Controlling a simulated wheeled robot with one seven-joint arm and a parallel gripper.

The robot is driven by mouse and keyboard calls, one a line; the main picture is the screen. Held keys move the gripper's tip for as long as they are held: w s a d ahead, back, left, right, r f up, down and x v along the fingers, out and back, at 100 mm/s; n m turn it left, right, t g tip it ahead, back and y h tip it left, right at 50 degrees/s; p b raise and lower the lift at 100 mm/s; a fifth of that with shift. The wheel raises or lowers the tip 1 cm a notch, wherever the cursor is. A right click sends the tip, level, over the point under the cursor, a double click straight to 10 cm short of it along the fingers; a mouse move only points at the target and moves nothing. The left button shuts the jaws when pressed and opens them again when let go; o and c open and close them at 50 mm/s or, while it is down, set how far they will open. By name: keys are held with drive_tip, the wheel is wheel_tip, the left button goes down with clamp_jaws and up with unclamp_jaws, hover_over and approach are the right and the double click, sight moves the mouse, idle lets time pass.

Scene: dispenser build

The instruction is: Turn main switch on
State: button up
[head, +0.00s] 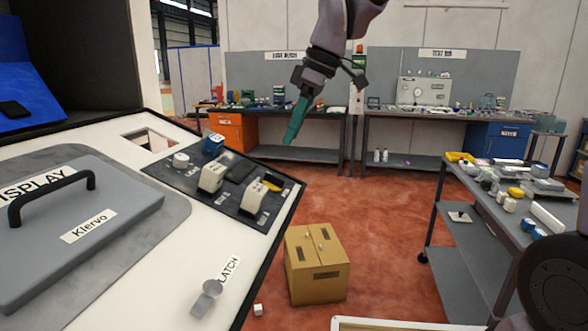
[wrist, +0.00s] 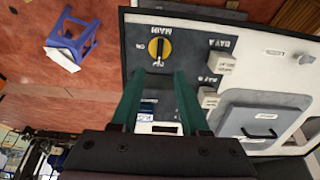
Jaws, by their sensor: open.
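The main switch (wrist: 159,48) shows in the wrist view as a yellow disc with a black handle, under an upside-down MAIN label. Its handle lies upright in the picture, in line with the OFF label below; the ON label is to its left. In the head view the switch (head: 271,186) is a small yellow spot near the right end of the dark panel (head: 232,206). My gripper (wrist: 158,73) has two green fingers, apart and empty, whose tips appear on either side of the OFF label. In the head view my gripper (head: 290,138) hangs above and beyond the panel, apart from it.
White BAY blocks (head: 212,176) and (head: 253,197) and a blue part (head: 212,145) stand on the panel. The grey DISPLAY lid (head: 90,225) is left. A cardboard box (head: 317,266) and blue stool (wrist: 75,38) are on the floor. A loaded cart (head: 480,215) stands right.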

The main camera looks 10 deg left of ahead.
sight(275, 176)
drive_tip(key=x, duration=1)
drive_tip(key=shift+d+f, duration=0.1)
clamp_jaws()
